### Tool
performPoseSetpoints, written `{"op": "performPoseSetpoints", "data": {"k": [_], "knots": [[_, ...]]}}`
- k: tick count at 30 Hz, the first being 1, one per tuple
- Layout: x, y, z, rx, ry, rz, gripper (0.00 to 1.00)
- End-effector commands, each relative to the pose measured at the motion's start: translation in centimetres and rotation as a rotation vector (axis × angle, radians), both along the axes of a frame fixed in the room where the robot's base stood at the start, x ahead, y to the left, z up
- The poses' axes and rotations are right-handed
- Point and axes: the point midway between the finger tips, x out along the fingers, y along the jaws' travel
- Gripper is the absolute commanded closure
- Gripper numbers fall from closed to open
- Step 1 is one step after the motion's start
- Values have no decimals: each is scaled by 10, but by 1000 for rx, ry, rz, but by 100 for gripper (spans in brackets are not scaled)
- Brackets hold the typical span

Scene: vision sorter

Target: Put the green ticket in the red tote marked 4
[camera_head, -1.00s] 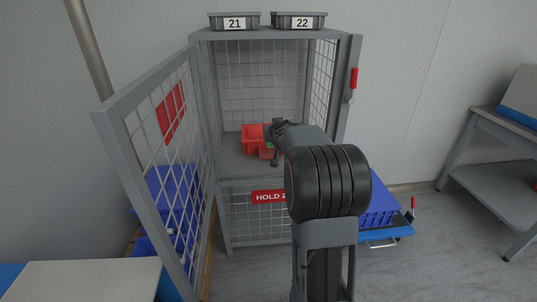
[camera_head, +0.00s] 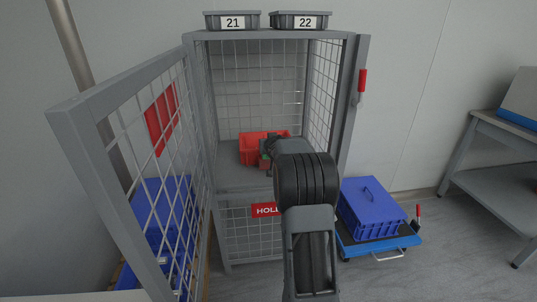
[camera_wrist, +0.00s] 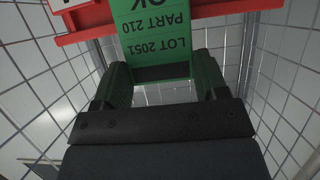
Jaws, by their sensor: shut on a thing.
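My gripper (camera_wrist: 160,82) is shut on the green ticket (camera_wrist: 160,35), with one finger on each side of its lower end. The ticket carries black print, "PART 210" and "LOT 2051", upside down in the wrist view. The red tote (camera_head: 249,153) stands on the shelf inside the open wire cage. Its rim (camera_wrist: 225,10) crosses the top of the wrist view behind the ticket. A white label (camera_wrist: 62,4) on it is cut off, so its number is unreadable. My arm hides part of the tote.
The cage door (camera_head: 85,130) stands open at the left, and mesh walls flank my gripper. Grey bins marked 21 (camera_head: 248,21) and 22 (camera_head: 318,21) sit on top. A blue crate (camera_head: 372,210) rests on a low cart at the right. A grey bench (camera_head: 500,135) stands far right.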

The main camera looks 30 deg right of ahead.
Motion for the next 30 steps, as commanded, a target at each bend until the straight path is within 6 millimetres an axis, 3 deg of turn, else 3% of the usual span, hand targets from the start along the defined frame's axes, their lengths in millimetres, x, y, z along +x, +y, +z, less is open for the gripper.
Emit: {"op": "performPoseSetpoints", "data": {"k": [1,6,21,22,30], "knots": [[2,-2,-14,1,4,-1,59],[0,-5,-37,1,3,-5,59],[0,-5,-43,2,2,-6,59],[0,-5,-41,2,2,-6,30],[0,-5,-41,2,2,-6,8]]}}
